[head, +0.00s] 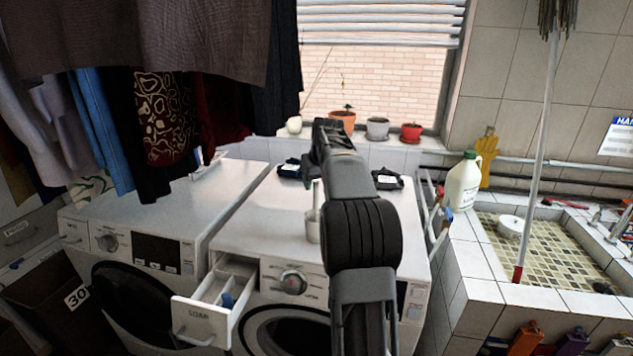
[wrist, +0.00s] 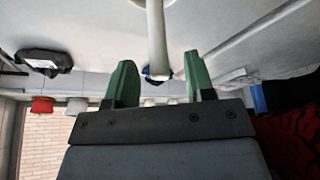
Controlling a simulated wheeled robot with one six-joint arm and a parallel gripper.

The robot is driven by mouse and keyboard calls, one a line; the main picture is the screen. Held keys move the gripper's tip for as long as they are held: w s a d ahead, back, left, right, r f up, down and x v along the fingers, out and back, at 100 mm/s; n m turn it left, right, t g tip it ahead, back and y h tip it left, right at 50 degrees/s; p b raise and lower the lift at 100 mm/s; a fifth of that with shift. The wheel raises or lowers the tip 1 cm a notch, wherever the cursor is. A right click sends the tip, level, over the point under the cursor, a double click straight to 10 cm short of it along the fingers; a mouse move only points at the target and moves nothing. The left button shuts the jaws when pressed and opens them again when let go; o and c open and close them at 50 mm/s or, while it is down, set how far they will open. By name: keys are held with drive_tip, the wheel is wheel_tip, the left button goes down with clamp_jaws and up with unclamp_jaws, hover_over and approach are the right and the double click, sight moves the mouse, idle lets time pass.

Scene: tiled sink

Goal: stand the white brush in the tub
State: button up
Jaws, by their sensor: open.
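In the head view a thin white handle (head: 316,192), which I take for the white brush, stands upright from a pale cylinder (head: 313,228) on the right-hand washer's top. I cannot tell whether that cylinder is the tub or part of the brush. In the wrist view, which looks upside down, the handle (wrist: 157,40) lies in the gap between the green fingertips of my gripper (wrist: 160,64). The fingers are open, apart on either side of it. A wider pale rim (wrist: 148,3) shows at its upper end. In the head view my arm hides the gripper.
The right washer's top (head: 260,215) is clear left of the brush. Dark items (head: 388,180) lie at its back. A soap drawer (head: 210,305) is pulled out. Clothes hang upper left. A tiled sink (head: 530,297) with a white round thing (head: 510,227) and a jug (head: 463,185) stand right.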

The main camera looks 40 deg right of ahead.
drive_tip(key=shift+r, duration=0.1)
drive_tip(key=p+v, duration=0.1)
drive_tip(key=v, duration=1.2)
drive_tip(key=shift+s+r, duration=0.15)
drive_tip(key=shift+r, duration=0.15)
idle(0.4)
